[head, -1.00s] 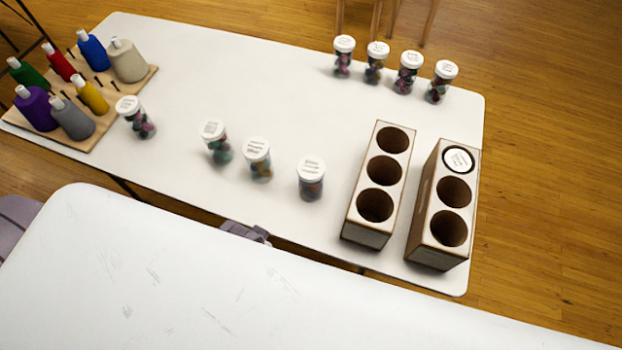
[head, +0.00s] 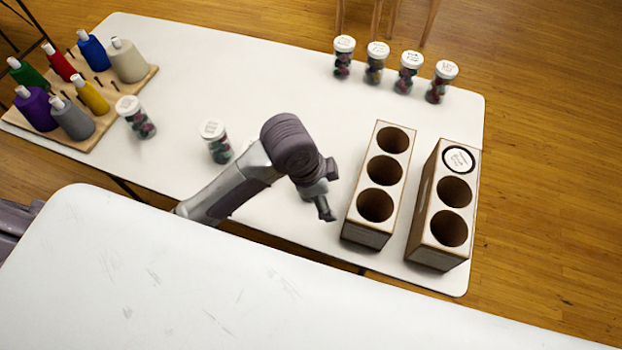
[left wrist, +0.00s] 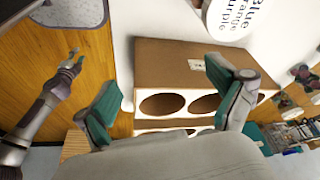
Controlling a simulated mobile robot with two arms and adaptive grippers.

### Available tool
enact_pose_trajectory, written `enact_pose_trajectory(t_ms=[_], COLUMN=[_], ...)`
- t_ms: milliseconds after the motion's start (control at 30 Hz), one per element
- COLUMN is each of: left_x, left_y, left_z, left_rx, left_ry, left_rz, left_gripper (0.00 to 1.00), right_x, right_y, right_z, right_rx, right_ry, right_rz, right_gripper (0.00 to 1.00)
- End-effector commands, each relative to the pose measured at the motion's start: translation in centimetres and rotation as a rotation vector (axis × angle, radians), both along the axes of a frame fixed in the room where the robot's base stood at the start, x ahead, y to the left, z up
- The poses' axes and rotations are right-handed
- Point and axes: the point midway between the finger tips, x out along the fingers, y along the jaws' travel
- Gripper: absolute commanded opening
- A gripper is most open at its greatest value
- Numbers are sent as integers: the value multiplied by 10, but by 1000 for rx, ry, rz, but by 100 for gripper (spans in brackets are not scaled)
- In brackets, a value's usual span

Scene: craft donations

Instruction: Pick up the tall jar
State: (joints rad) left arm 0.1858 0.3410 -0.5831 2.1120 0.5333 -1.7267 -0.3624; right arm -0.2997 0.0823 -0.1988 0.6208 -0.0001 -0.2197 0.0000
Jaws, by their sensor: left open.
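Several clear jars with white lids and coloured contents stand on the far white table; I cannot tell which is the tall one. One jar (head: 215,141) stands left of my left arm, another (head: 134,117) beside the spool board. My left gripper (head: 325,208) points down left of the wooden holders. My arm hides the spots where two more jars stood. In the left wrist view my left gripper (left wrist: 164,82) is open, nothing between its fingers. A labelled white lid (left wrist: 232,15) is close beyond them, at the top. My right gripper (left wrist: 70,62) shows small at the left.
Two wooden three-hole holders stand on the right: the left one (head: 378,183) has empty holes, the right one (head: 441,205) holds a lidded jar (head: 458,160). A spool board (head: 100,135) is at far left. Several jars (head: 409,73) line the back edge. A nearer white table (head: 200,290) lies in front.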

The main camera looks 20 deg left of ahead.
Motion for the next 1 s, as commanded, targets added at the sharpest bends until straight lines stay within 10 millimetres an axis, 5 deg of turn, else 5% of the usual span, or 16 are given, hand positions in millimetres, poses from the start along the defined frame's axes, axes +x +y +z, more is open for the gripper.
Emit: enact_pose_trajectory(t_ms=[300, 533, 1000], left_x=[65, 81, 81], left_y=[35, 55, 56], left_z=[35, 49, -25], left_rx=[255, 321, 322], left_ry=[46, 84, 88], left_rz=[-416, -494, -496], left_gripper=[95, 95, 95], right_x=[-1, -1, -1], right_y=[2, 4, 4], right_z=[0, 0, 7], right_rx=[3, 5, 5], right_ry=[2, 2, 2], right_rz=[-1, -1, 0], right_gripper=[40, 40, 40])
